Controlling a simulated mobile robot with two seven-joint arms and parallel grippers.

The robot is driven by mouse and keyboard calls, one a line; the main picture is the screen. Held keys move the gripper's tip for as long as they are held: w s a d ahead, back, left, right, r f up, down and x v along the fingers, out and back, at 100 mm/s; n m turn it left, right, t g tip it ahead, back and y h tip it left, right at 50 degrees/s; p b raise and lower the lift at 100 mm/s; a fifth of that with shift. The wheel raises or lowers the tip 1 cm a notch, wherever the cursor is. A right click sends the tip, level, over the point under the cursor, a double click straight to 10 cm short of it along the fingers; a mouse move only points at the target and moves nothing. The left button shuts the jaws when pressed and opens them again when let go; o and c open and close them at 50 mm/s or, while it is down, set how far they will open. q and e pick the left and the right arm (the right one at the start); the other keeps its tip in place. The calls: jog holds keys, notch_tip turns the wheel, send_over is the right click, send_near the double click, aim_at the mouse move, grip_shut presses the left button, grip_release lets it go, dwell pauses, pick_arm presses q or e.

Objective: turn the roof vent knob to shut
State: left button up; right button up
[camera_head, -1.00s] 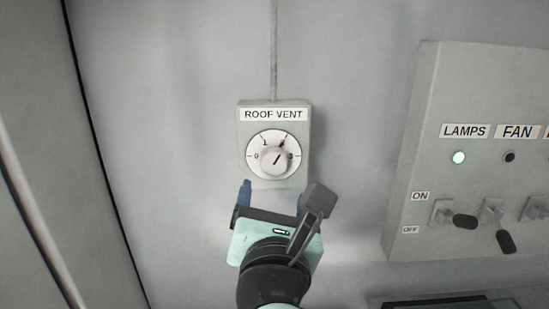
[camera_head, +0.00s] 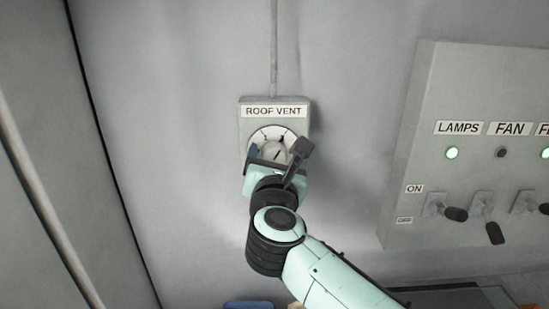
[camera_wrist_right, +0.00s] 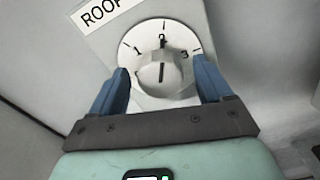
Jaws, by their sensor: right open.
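The roof vent knob (camera_head: 273,150) is a round pale knob on a white dial in a grey box (camera_head: 245,125) labelled ROOF VENT. In the right wrist view the knob (camera_wrist_right: 158,74) has its dark pointer line toward the 2, with 1 and 3 to either side. The 0 mark is hidden. My right gripper (camera_head: 277,155) is at the dial, partly covering its lower part. In the wrist view my right gripper's blue fingers (camera_wrist_right: 162,82) are open, one on each side of the knob, with gaps. My left gripper is not in view.
A grey switch panel (camera_head: 425,120) with LAMPS and FAN labels, lights and toggle levers (camera_head: 455,213) stands to the right. A conduit (camera_head: 274,50) runs up from the vent box. The wall left of the box is clear.

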jog(key=shift+c, duration=0.3)
jog(key=c, duration=1)
